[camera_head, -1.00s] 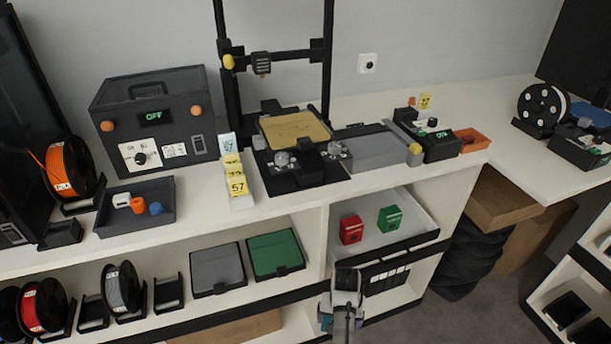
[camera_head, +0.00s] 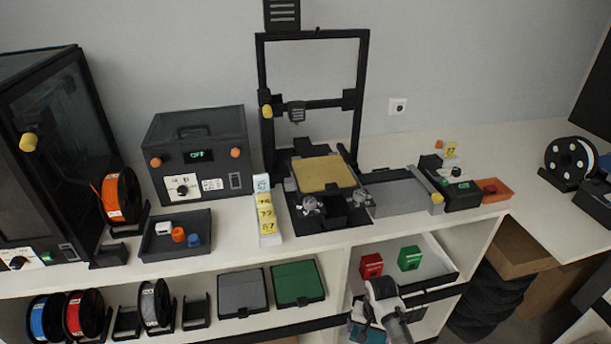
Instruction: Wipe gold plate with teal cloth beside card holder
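The gold plate (camera_head: 324,173) lies flat on the bed of the black-framed printer on the bench. The white card holder (camera_head: 268,222) with yellow number cards stands left of the printer. No cloth shows on the bench beside it. A teal patch (camera_head: 368,334) shows at the bottom edge, by my arm; I cannot tell whether it is the cloth. My arm, with my gripper (camera_head: 362,311), is low in front of the shelf unit, below the bench top and away from the plate. The fingers are too small and dark to read as open or shut.
An open drawer (camera_head: 447,266) with a red box (camera_head: 371,266) and a green box (camera_head: 410,258) juts out behind my arm. A grey tray (camera_head: 177,250) with small parts and a dark heater box (camera_head: 198,150) stand left. A control box (camera_head: 452,190) stands right of the printer.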

